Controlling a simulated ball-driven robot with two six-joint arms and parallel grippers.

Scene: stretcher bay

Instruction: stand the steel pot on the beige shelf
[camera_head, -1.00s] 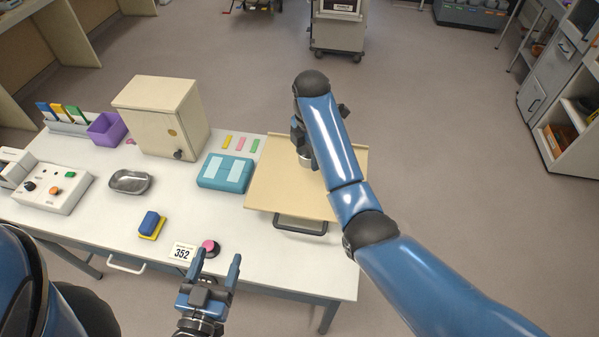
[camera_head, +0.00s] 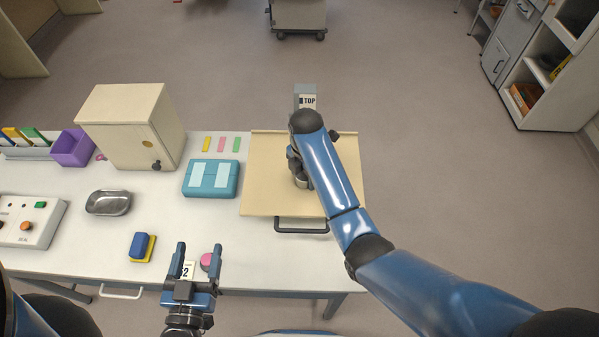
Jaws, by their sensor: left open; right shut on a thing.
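The steel pot (camera_head: 301,183) shows as a small metal rim under my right gripper (camera_head: 298,170). My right arm hides most of it. My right gripper is shut on the pot, over the beige shelf (camera_head: 262,190). I cannot tell whether the pot touches the shelf. The shelf is a flat beige board at the right end of the white table, with a dark handle at its front.
A cream cabinet (camera_head: 125,125), a teal case (camera_head: 211,179), a steel dish (camera_head: 108,203), a blue and yellow block (camera_head: 142,246) and a control box (camera_head: 28,220) stand on the table (camera_head: 85,250). A purple bin (camera_head: 73,147) is at the back left.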

